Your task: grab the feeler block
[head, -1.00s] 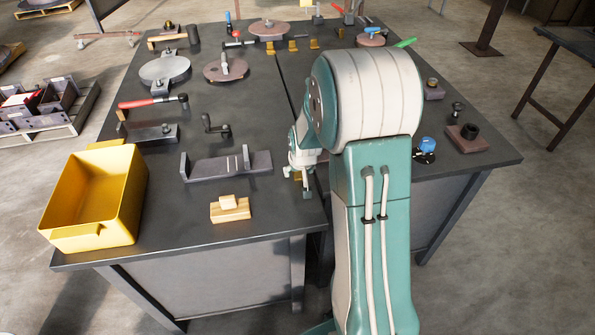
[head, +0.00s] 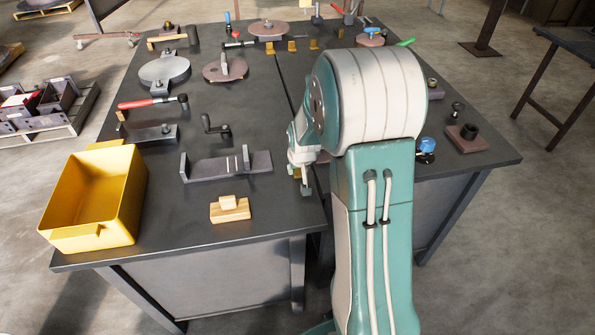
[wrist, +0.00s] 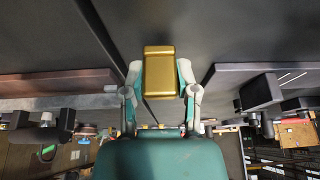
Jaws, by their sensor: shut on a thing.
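A brass-coloured block, which I take to be the feeler block (wrist: 159,72), is between my two fingers in the wrist view. My gripper (wrist: 160,80) is shut on it, one fingertip at each side. In the head view my gripper (head: 307,189) is over the near part of the dark table (head: 262,222), right of the grey slotted fixture.
A grey slotted fixture (head: 225,168) and a small wooden block stack (head: 230,210) are left of my gripper. A yellow bin (head: 90,237) stands at the table's left edge. Several brass angle pieces (head: 291,46) are at the back. The near table strip is mostly clear.

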